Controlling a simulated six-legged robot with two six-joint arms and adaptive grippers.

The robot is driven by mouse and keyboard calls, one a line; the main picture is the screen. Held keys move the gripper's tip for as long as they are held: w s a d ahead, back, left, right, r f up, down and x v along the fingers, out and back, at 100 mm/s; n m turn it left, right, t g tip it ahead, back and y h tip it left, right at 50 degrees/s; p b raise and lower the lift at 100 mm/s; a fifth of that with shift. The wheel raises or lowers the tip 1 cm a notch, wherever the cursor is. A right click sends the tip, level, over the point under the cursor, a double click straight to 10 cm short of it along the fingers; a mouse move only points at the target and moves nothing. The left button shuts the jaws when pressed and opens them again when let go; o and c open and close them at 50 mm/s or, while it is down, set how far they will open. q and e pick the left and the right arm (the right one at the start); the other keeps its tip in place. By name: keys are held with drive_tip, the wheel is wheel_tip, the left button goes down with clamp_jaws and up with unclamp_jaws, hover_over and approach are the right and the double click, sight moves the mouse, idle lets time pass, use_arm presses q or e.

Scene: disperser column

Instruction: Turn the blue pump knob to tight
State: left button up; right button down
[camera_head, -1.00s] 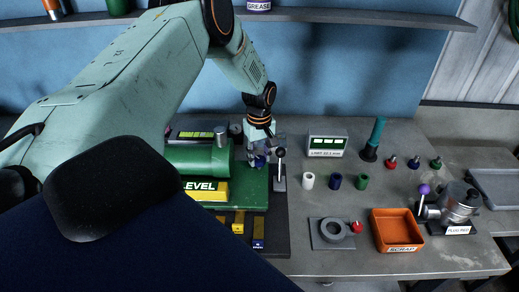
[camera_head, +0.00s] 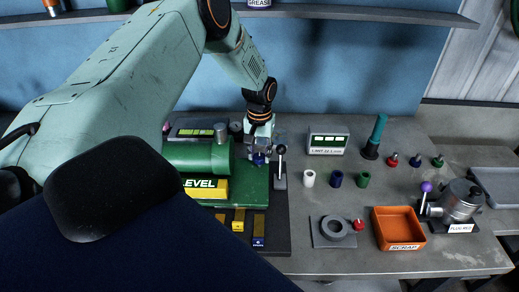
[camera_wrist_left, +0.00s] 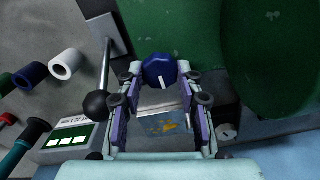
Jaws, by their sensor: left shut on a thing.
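The blue pump knob (camera_wrist_left: 158,70) shows in the left wrist view between my left fingertips, with a short white line on its face. In the head view the knob (camera_head: 259,159) sits at the right end of the green pump machine (camera_head: 208,157). My left gripper (camera_head: 258,150) comes down on it from above. In the left wrist view the two fingers of the gripper (camera_wrist_left: 159,82) close on the knob from both sides. The knob's far side is hidden. My right gripper is in no view.
A black-knobbed lever (camera_head: 281,165) stands close to the right of my gripper; its ball (camera_wrist_left: 95,105) is beside a finger in the wrist view. A limit display (camera_head: 328,141), small coloured sleeves and an orange scrap bin (camera_head: 398,229) are further right.

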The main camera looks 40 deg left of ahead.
sight(260, 157)
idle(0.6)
use_arm(q)
drive_tip(key=o, duration=1.2)
drive_tip(key=shift+w, duration=0.1)
drive_tip(key=shift+c, duration=0.2)
wheel_tip(260, 157, up, 12)
drive_tip(key=shift+d+f, duration=0.1)
drive_tip(key=shift+d, duration=0.05)
